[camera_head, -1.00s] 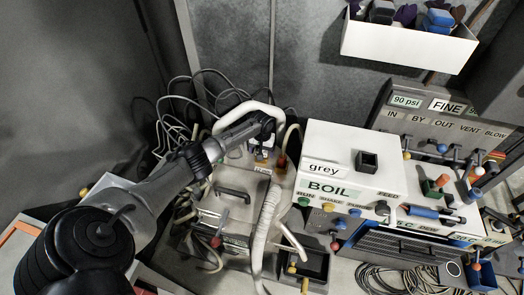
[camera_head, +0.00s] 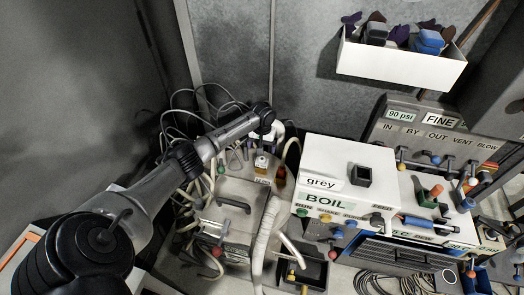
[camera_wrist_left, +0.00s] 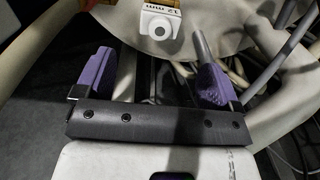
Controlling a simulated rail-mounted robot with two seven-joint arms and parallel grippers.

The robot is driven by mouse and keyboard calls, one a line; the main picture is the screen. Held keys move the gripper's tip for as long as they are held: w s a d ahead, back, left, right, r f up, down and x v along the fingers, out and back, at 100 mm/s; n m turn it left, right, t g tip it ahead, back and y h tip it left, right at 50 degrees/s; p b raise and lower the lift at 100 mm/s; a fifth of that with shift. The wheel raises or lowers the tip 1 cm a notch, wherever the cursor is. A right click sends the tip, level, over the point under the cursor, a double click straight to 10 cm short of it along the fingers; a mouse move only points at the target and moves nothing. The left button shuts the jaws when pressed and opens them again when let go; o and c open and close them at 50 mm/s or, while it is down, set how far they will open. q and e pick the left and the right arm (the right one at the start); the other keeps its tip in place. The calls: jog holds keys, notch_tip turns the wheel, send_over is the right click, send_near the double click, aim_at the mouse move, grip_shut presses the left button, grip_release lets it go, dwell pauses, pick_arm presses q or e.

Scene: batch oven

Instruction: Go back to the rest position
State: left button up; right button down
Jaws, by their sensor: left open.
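My left arm reaches in from the left in the head view, and its end (camera_head: 266,130) is over the hoses and the grey box. A white block (camera_head: 261,162) also shows on the grey box below my wrist in the head view. My right gripper is in neither view.
Grey hoses (camera_head: 190,190) crowd around the grey box (camera_head: 237,218) with its black handle. A wrapped white hose (camera_head: 265,235) runs down the middle. The "BOIL" machine (camera_head: 340,165) with levers stands to the right. A white bin (camera_head: 400,65) hangs on the back wall.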

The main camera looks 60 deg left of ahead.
pick_arm(q)
jog(key=shift+r+p, duration=0.3)
jog(key=shift+r, duration=1.35)
